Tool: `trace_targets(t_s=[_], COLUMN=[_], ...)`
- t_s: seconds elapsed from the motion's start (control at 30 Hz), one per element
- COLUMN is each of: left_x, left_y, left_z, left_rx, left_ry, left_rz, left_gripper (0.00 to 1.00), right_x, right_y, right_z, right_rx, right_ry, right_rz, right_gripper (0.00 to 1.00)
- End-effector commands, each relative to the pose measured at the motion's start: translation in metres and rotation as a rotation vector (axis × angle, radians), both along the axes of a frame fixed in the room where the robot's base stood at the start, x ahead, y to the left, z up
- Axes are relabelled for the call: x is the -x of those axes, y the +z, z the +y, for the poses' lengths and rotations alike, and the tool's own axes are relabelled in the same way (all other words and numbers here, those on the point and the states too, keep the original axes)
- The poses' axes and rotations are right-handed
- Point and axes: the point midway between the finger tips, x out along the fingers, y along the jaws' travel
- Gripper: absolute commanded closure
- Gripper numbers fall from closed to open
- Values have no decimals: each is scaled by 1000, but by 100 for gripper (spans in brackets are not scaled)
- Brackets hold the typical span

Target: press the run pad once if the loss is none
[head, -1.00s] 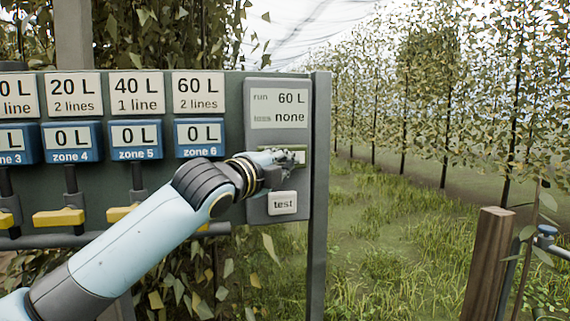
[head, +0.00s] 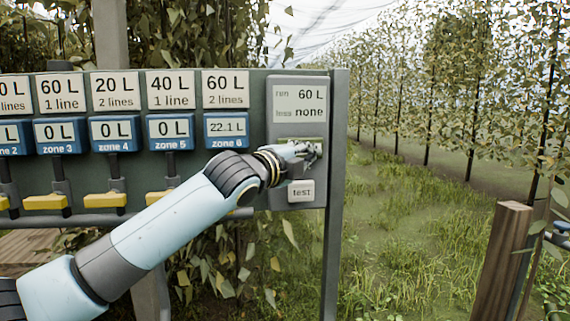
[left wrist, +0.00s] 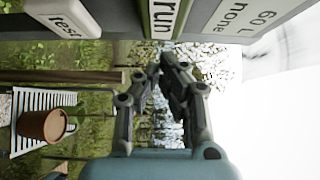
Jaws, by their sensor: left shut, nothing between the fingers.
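The display plate (head: 299,104) at the panel's right end reads run 60 L, loss none. Below it, the run pad (head: 316,146) is mostly hidden behind my left gripper (head: 309,153) in the head view. In the left wrist view, the run pad (left wrist: 163,20) shows its label sideways, just beyond the left gripper's fingertips (left wrist: 168,62). The left gripper is shut and empty; a gap shows between its tips and the pad in the wrist view, but I cannot tell about contact. The test pad (head: 301,191) sits below. My right gripper is not in view.
The zone 6 meter (head: 226,129) reads 22.1 L; the zone 3, 4 and 5 meters read 0 L. Yellow valve handles (head: 106,200) sit below them. A wooden post (head: 501,262) stands at the right. Grass lies between it and the panel.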

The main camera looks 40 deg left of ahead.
Motion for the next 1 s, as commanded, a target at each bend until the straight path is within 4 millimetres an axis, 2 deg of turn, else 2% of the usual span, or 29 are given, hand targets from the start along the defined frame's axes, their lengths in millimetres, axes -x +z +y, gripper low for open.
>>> trace_targets(t_s=[0.1, 0.23, 0.43, 0.6, 0.77, 1.0], left_x=[17, 35, 69, 91, 99, 100], left_y=[-2, -3, -2, -1, 0, 1], left_z=[-1, -3, -6, -8, -9, -9], left_rx=[-6, -7, -9, -7, -1, 1], left_ry=[-1, -2, -3, -2, -2, -1], left_rz=[0, 2, 2, 2, -2, -3], left_gripper=[100, 100, 100, 100, 100, 100], right_x=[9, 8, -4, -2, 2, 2], right_y=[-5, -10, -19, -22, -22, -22], right_z=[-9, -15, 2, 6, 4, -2], right_rx=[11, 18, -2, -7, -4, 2], right_ry=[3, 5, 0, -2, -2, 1], right_rz=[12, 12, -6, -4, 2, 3], right_gripper=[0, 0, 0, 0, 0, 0])
